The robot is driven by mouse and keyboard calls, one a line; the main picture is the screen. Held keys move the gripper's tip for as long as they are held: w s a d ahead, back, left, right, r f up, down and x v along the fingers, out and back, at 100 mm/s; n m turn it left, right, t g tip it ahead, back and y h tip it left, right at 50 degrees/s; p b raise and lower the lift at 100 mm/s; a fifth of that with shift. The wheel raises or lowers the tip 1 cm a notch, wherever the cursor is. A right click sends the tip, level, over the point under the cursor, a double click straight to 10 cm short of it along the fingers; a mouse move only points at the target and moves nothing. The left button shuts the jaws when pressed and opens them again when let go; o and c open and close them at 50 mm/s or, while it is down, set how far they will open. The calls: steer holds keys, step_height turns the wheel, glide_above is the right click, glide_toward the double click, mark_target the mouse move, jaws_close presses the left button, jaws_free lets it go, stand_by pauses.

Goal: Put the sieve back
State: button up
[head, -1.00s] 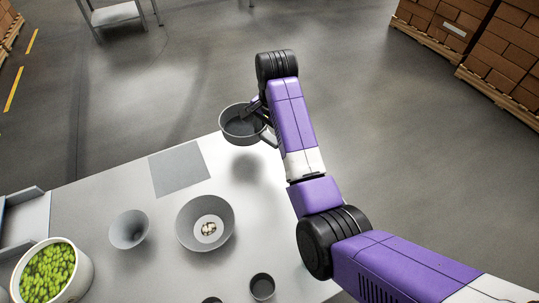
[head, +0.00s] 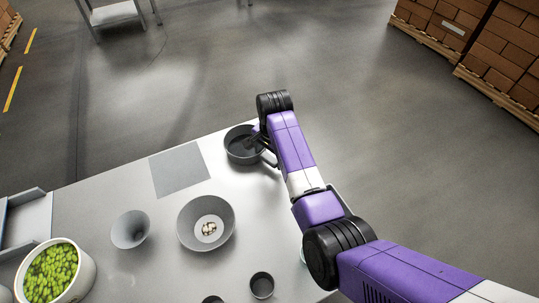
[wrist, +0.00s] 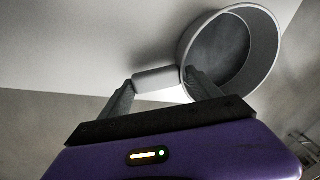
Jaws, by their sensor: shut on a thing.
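The sieve (head: 241,147) is a round dark-grey pan with a raised rim and a side handle. In the head view it is at the table's far edge, low over the top or on it; I cannot tell if it touches. My gripper (head: 258,143) is shut on the sieve; the arm hides part of the grip. In the wrist view the sieve (wrist: 232,50) is at the upper right and its short handle (wrist: 158,78) lies between the fingers of my gripper (wrist: 160,88).
A flat grey square (head: 180,169) lies left of the sieve. Nearer stand a wide bowl (head: 188,232) with pale pieces in it, a funnel-like cone (head: 130,229), a dark cup (head: 262,285) and a white bucket (head: 85,268) of green candies. The table's (head: 85,200) left back area is clear.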

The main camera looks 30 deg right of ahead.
steer(key=shift+f, duration=0.1)
steer(key=o, duration=1.5)
steer(key=shift+o, duration=0.2)
step_height(320, 180, up, 12)
steer(key=s+b, duration=0.1)
steer(key=s, duration=0.1)
steer(key=shift+a, duration=0.15)
